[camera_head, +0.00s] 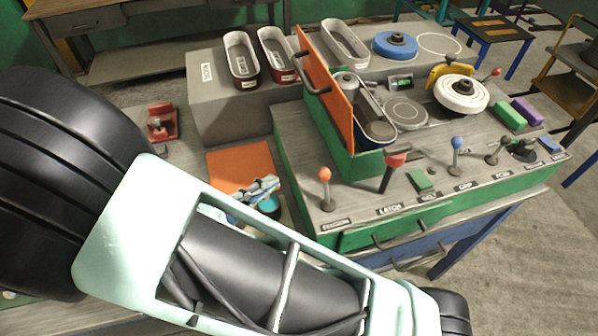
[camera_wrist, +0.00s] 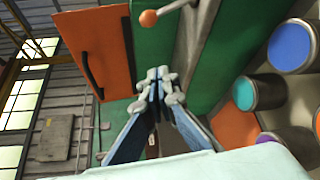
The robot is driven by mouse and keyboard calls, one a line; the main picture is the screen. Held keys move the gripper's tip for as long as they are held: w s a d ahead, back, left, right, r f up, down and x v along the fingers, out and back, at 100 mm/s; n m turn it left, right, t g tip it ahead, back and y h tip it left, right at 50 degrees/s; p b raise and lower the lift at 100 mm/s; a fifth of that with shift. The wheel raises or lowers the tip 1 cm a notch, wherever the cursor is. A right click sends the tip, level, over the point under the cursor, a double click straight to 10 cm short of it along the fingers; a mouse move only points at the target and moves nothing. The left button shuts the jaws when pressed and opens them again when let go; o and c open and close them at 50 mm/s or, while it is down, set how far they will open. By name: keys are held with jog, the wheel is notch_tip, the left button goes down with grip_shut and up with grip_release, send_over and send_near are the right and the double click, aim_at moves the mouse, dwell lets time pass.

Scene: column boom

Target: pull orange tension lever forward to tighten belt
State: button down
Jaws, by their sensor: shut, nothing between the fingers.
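The orange-knobbed tension lever (camera_head: 325,190) stands upright at the left front of the green-sided console, behind a label that seems to read TENSION. In the wrist view its orange knob (camera_wrist: 148,18) shows at the top, just beyond the fingertips, with its rod running to the right. My gripper (camera_head: 262,187) is left of the lever in the head view, apart from it. In the wrist view my gripper (camera_wrist: 158,74) is shut with its fingertips together and empty. A dark belt-like loop (camera_head: 375,118) shows behind the orange door; its details are partly hidden.
A red-knobbed lever (camera_head: 396,160) and a blue-knobbed lever (camera_head: 457,143) stand to the right. The orange door (camera_head: 325,88) stands upright behind the tension lever. An orange mat (camera_head: 238,165) and a teal-topped jar (camera_head: 270,205) lie near my gripper.

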aim_at(326, 188)
jog(key=p+x, duration=0.2)
jog(key=x, duration=0.7)
jog(key=shift+w+d, duration=0.2)
jog(key=shift+d, duration=0.05)
jog(key=shift+s+d+r+p, duration=0.15)
jog(key=shift+s+d+p, duration=0.05)
jog(key=shift+d+p, duration=0.15)
jog(key=shift+s+d+r+p, duration=0.2)
jog(key=shift+s+d, duration=0.1)
jog(key=shift+s, duration=0.4)
jog(key=shift+s+d+r+p, duration=0.1)
jog(key=shift+s+d+p, duration=0.15)
jog(key=shift+s, duration=0.4)
jog(key=shift+s+b, duration=0.1)
jog(key=shift+b, duration=0.45)
